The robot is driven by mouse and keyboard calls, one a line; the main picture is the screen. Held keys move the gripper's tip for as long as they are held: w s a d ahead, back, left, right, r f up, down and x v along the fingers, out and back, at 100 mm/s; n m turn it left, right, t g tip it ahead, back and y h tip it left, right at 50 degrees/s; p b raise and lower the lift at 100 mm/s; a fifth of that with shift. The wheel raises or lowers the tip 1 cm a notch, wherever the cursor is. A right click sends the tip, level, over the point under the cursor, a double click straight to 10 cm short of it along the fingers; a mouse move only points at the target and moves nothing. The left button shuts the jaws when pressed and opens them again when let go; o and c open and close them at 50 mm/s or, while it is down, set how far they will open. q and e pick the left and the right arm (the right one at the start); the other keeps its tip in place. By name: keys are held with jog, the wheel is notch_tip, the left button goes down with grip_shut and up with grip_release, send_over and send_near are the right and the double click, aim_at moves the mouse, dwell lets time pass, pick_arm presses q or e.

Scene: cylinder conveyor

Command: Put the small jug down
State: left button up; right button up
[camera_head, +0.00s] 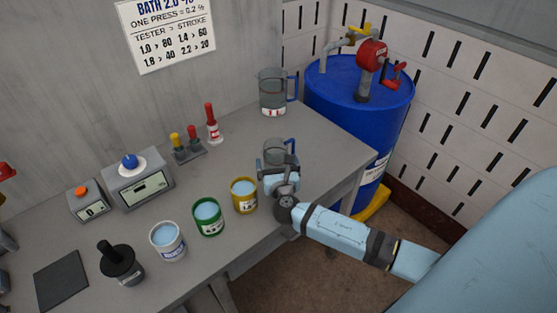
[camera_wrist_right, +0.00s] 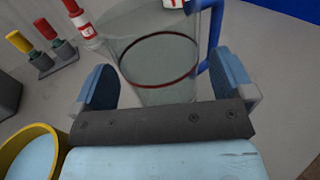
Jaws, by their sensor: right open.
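The small jug (camera_head: 280,149) is clear, with a blue handle at its right, and appears upright on the grey table. In the right wrist view the small jug (camera_wrist_right: 150,45) has a dark red ring, and its blue handle shows at the upper right. My right gripper (camera_head: 280,169) is at the near side of the jug, low down. In the right wrist view its two blue-padded fingers (camera_wrist_right: 167,82) are spread, with the jug's lower part between or just beyond them. Contact with the jug cannot be told. My left gripper is not in view.
A larger clear jug (camera_head: 272,92) stands behind, near the wall. Yellow (camera_head: 244,196), green (camera_head: 208,217) and white (camera_head: 167,241) cups of pale blue liquid stand to the left. A small rack (camera_head: 188,151) and red-capped bottle (camera_head: 212,127) are further back. A blue drum (camera_head: 340,105) stands beyond the table's right edge.

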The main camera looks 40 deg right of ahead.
jog(key=shift+x, duration=0.9)
jog(key=shift+c, duration=0.5)
jog(key=c, duration=0.9)
jog(key=shift+o, duration=0.2)
